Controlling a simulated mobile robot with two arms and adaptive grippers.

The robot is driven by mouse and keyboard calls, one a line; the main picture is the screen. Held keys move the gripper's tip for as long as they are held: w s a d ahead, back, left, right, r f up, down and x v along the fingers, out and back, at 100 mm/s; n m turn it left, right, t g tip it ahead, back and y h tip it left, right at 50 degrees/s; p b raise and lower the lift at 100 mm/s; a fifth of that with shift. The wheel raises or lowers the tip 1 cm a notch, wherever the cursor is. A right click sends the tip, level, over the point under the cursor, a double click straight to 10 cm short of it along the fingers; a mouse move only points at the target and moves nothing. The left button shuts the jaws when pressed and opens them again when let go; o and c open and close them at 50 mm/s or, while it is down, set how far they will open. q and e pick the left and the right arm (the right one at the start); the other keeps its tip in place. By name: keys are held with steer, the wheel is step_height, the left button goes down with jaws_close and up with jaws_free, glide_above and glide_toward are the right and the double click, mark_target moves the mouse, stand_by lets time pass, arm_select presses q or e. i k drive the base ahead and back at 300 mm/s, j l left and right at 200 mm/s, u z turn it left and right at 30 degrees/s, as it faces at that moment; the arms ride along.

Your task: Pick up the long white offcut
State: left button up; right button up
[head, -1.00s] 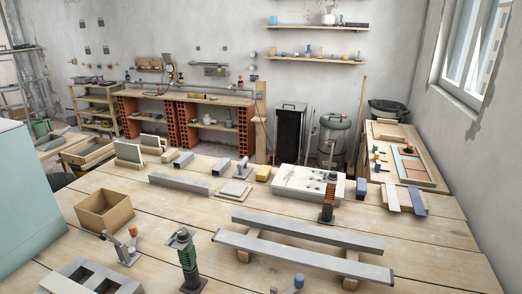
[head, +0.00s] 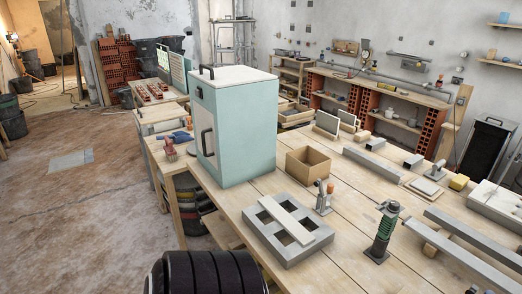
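A long white offcut (head: 286,220) lies flat across the top of a grey hollow block (head: 258,233) on the near left part of the wooden workbench (head: 337,259). It spans the block's square openings and covers parts of them. Neither of my grippers shows in the head view, so I cannot see whether they are open or shut.
A teal cabinet (head: 246,133) stands behind and left of the block. A cardboard box (head: 308,166), a small clamp-like tool (head: 323,197) and a green-sprung post (head: 382,235) stand close by.

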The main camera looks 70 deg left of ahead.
mark_target(304, 237)
steer(key=j+u, duration=0.1)
steer(key=u, duration=0.35)
steer(key=i+j+u, duration=0.1)
steer(key=u, duration=0.4)
steer(key=j+u, duration=0.1)
steer(key=u, duration=0.35)
steer(key=i+u, duration=0.1)
steer(key=u, duration=0.35)
